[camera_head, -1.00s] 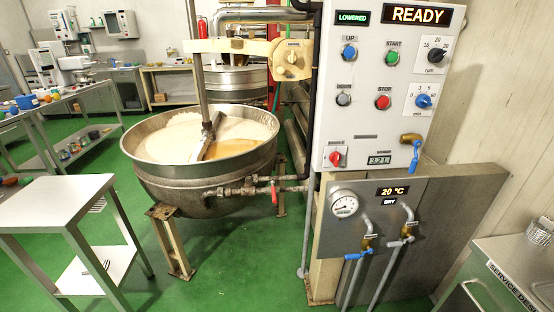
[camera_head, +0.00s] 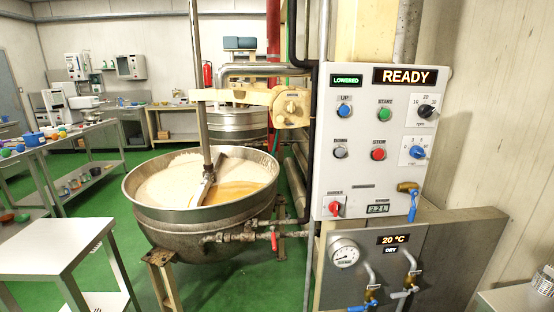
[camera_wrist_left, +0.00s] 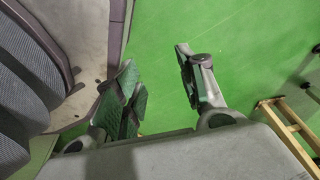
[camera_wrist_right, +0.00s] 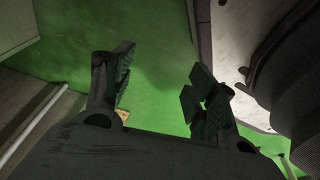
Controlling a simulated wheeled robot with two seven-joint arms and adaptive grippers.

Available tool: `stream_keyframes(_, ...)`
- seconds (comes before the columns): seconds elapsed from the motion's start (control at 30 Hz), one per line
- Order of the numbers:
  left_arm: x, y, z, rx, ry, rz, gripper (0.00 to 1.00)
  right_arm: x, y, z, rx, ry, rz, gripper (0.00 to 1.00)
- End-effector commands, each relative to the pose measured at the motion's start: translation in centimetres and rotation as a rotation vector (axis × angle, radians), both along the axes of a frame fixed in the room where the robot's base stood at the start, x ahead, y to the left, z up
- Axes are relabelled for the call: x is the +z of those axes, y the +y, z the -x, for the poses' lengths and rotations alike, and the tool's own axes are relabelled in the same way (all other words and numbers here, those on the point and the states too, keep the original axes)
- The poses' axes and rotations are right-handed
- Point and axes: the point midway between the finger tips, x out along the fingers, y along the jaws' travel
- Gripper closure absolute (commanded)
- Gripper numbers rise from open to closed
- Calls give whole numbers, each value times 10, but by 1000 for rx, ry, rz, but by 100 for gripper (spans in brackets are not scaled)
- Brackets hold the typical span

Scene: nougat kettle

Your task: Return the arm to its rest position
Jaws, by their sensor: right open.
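My left gripper (camera_wrist_left: 160,90) shows in the left wrist view with its two fingers spread apart and only green floor between them. My right gripper (camera_wrist_right: 160,90) shows in the right wrist view, also with its fingers apart and empty above the floor. Neither gripper shows in the head view. The kettle (camera_head: 215,225) stands in the middle of the head view with a pale mass and an amber patch inside. Its stirrer (camera_head: 207,185) is down in the bowl. The control panel (camera_head: 375,150) reads LOWERED and READY.
A steel table (camera_head: 50,250) stands at the front left, bare on top. A grey cabinet (camera_head: 455,250) with a gauge and taps stands below the panel. A service desk edge (camera_head: 505,300) shows at the lower right. Green floor (camera_head: 100,205) is open between table and kettle.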

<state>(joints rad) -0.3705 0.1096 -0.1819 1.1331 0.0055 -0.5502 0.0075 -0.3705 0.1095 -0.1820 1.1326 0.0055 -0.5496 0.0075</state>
Motion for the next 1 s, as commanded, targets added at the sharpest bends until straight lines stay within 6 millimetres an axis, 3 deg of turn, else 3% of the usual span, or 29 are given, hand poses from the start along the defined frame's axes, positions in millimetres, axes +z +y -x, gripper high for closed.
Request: stream_keyframes(1.0,61,9,76,-7,57,-5,60,61,-9,76,7,58,6,43)
